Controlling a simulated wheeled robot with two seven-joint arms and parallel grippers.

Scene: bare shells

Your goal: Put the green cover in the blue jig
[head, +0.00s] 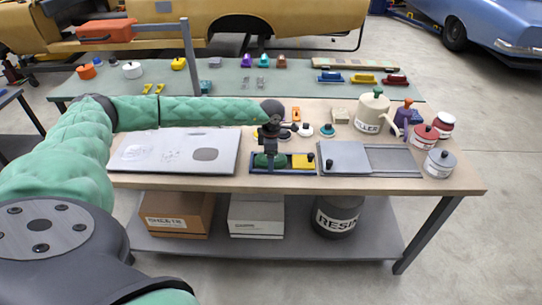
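The blue jig (284,173) lies near the front edge of the bench, in the middle of the head view. A green cover (262,160) shows low in its left part, directly below my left gripper (269,156). A yellow block (303,161) sits in the jig's right part. My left gripper points down over the jig's left part, at or just above the green cover. Its fingers are dark and small, so I cannot tell whether they touch or grip the cover, or whether the cover is fully seated. My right gripper is not in view.
A white panel (180,151) lies left of the jig; a grey sliding-lid tray (390,160) lies to its right. Small parts, including a teal-knobbed one (327,130), stand behind. A cream canister (372,112) and red pots (424,138) stand at right.

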